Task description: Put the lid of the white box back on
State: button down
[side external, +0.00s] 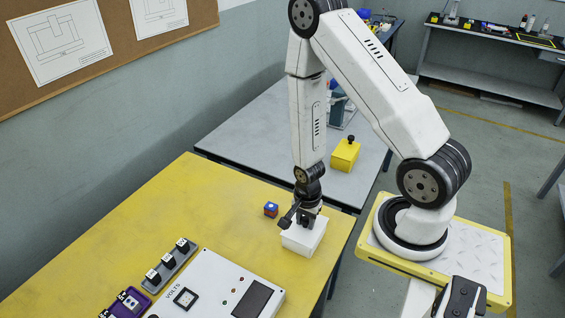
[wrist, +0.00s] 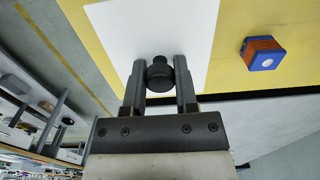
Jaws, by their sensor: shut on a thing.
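The white box (side external: 303,240) stands near the right edge of the yellow table. My gripper (side external: 307,212) points down right above it. In the wrist view my gripper (wrist: 160,72) has its two fingers closed on the black knob (wrist: 160,80) of the white lid (wrist: 150,28). The lid's flat white top fills the upper middle of that view. The lid is at the top of the box, but I cannot tell whether it is fully seated or slightly raised. The box walls are hidden in the wrist view.
A small blue and red cube (side external: 271,209) lies just left of the box; it also shows in the wrist view (wrist: 262,53). A white volts panel (side external: 222,288) and a grey switch block (side external: 170,265) lie front left. A yellow box (side external: 345,155) with a black knob stands on the grey table behind.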

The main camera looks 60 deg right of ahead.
aim_at(305, 219)
jog(key=shift+f, duration=0.15)
jog(key=shift+c, duration=1.5)
grip_release()
jog(key=shift+r, duration=3.9)
